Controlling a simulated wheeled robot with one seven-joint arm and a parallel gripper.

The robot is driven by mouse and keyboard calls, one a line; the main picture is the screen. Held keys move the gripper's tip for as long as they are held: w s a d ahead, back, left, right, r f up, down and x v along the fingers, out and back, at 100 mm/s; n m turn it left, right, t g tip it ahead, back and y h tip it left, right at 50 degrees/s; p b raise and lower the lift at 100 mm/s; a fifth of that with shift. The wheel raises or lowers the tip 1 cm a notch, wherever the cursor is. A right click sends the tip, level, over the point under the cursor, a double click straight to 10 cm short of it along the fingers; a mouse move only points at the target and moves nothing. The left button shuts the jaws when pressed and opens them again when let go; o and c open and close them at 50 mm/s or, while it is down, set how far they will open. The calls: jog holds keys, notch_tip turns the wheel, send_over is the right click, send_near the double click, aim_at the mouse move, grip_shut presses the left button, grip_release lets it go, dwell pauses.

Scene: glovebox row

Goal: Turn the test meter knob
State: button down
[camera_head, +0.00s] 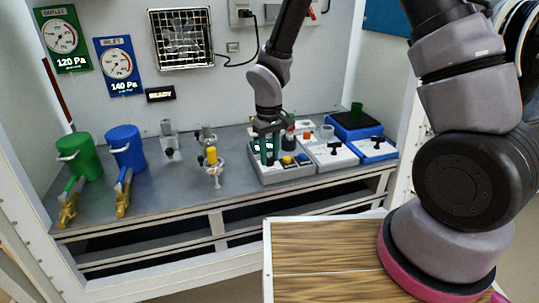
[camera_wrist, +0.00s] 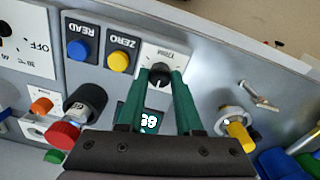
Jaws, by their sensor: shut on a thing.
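The test meter (camera_head: 285,174) is a grey box on the bench, below my arm in the head view. In the wrist view its black knob (camera_wrist: 159,82) sits on a white plate, beside the yellow ZERO button (camera_wrist: 119,62) and the blue READ button (camera_wrist: 77,49). My gripper (camera_wrist: 160,77) has green fingers, one on each side of the knob, closed on it. A small lit display (camera_wrist: 149,121) shows between the fingers, partly hidden by the gripper. In the head view my gripper (camera_head: 268,150) points down at the meter, and the knob is hidden there.
A red-topped knob (camera_wrist: 62,135) and a yellow-handled valve (camera_wrist: 238,133) flank my gripper. White (camera_head: 331,155) and blue (camera_head: 374,149) units stand right of the meter. Green (camera_head: 79,158) and blue (camera_head: 126,150) canisters stand at the left. The bench front is fairly clear.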

aim_at(270, 158)
jog(key=shift+n, duration=2.5)
jog(key=c, duration=0.6)
grip_release()
jog(key=shift+d, duration=0.1)
jog(key=shift+r, duration=0.1)
notch_tip(270, 158, up, 11)
jog(key=shift+s+f, duration=0.1)
jog(key=shift+f, duration=0.1)
